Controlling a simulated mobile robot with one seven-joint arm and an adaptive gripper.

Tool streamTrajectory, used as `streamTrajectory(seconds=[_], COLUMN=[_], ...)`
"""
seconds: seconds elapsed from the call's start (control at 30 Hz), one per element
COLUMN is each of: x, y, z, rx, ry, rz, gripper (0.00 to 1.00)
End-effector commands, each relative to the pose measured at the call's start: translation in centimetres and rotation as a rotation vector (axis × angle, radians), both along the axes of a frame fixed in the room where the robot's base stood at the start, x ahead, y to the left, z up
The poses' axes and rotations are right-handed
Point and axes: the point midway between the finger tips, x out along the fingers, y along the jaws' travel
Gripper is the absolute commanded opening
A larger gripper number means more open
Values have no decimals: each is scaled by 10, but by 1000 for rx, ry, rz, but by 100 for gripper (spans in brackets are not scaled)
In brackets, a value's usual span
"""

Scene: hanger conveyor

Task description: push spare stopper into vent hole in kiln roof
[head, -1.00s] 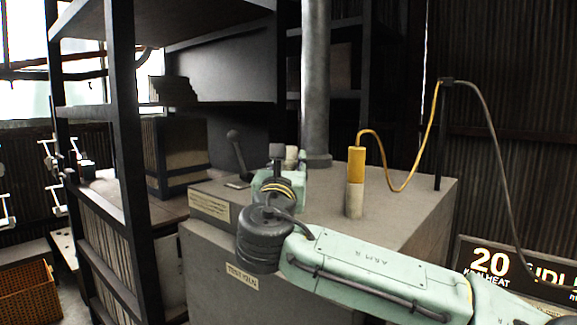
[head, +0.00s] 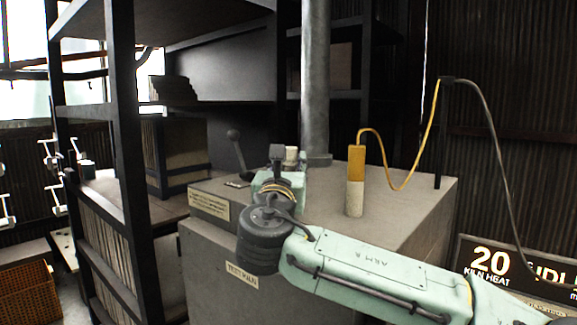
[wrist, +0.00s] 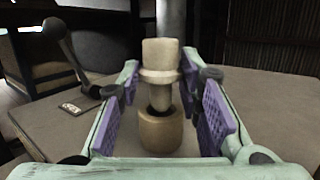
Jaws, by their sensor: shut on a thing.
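The spare stopper (wrist: 160,55) is cream, upright, with a knob above a flange and a narrower shank below. Its top also shows in the head view (head: 291,154), just behind my gripper. My gripper (wrist: 160,72), with purple pads either side, is shut on the stopper. The shank's lower end is at the dark opening of a round tan collar (wrist: 160,135), apparently the vent hole. How deep it sits cannot be told. The collar stands on the kiln roof (head: 325,192). In the head view my gripper hides the collar.
A yellow-topped cylinder (head: 355,180) with a cable stands on the roof, right of my gripper. A grey pipe (head: 315,80) rises behind. A ball-topped lever (head: 237,150) is on the left, and also close in the wrist view (wrist: 68,50). A dark shelf frame (head: 125,140) stands further left.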

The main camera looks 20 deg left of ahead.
Motion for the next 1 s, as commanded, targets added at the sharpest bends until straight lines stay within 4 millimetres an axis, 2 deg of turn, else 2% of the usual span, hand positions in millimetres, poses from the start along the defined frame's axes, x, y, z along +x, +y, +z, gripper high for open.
streamTrajectory(seconds=[0.63,1.0], x=[0,0], y=[0,0], z=[-12,-7], rx=[0,-3], ry=[2,7], rz=[0,1], gripper=[4,4])
